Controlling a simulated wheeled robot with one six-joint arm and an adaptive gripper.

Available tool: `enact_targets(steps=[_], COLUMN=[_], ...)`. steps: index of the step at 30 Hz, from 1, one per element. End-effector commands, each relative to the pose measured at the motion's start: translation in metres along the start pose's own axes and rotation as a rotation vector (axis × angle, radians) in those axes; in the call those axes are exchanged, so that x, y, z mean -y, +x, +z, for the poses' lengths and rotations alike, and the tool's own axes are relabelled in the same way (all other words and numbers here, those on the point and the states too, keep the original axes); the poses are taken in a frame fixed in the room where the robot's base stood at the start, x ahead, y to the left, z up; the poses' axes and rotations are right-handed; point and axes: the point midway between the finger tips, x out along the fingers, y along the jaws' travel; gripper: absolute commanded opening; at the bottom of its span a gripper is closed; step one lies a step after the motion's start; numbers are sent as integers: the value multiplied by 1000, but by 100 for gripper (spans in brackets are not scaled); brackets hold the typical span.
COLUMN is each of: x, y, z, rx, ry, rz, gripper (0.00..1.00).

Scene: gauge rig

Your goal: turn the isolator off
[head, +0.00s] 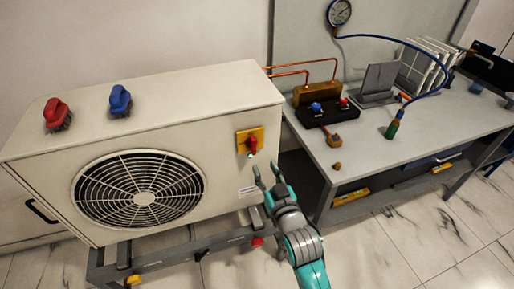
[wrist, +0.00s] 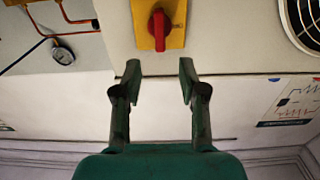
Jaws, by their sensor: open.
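The isolator is a red knob (head: 252,144) on a yellow plate (head: 242,136), on the front right of a cream fan unit. Its grip looks roughly upright, with a small green spot at its lower end. In the wrist view the red knob (wrist: 159,30) and yellow plate (wrist: 176,12) show at the top middle, the grip running up and down the picture. My gripper (head: 266,171) is open and empty, just below and in front of the isolator, apart from it. In the wrist view my gripper (wrist: 160,76) has its fingers spread, with the knob beyond the gap between them.
A bench (head: 375,150) at the right holds a black manifold block, a hose and racks. A round gauge (head: 339,12) hangs behind. Floor at the right front is clear.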

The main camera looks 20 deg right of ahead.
Motion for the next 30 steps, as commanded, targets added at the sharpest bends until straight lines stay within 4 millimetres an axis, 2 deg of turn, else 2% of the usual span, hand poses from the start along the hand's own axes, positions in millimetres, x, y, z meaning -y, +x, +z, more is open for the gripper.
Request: enact_targets(steps=[18,24,30], x=[0,0,0], y=[89,101,103], z=[0,0,0], rx=[-1,0,-1], ry=[0,0,0], rz=[0,0,0], gripper=[42,42,42])
